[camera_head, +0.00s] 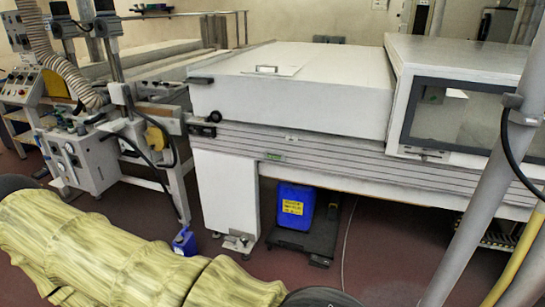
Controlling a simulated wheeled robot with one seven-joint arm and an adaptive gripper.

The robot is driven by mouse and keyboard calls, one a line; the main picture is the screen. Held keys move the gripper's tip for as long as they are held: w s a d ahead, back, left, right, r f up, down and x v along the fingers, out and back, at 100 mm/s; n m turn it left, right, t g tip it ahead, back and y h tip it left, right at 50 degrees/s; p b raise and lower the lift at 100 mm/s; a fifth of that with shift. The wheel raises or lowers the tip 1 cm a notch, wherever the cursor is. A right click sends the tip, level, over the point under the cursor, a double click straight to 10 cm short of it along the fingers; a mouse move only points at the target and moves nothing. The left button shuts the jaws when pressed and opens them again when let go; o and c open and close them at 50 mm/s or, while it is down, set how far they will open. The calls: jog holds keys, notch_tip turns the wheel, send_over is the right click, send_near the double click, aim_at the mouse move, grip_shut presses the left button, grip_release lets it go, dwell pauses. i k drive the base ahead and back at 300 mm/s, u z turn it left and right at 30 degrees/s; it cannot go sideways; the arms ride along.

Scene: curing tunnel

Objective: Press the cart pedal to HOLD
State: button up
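A low black cart (301,240) stands on the floor under the long white machine, right of its white leg cabinet. A blue canister (294,207) with a yellow label stands on it. A small dark part (320,261) sticks out at the cart's front edge and looks like the pedal. Its position and any HOLD marking are too small to read. My gripper is not in view.
The white machine (290,95) overhangs the cart. A small blue container (184,242) and a metal foot (239,241) are left of the cart. A thin cable (346,245) lies to its right. The floor before the cart is clear.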

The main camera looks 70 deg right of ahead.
aim_at(319, 260)
jog(key=u, duration=0.35)
jog(key=k, duration=1.75)
jog(key=z, duration=1.75)
jog(key=i, duration=1.65)
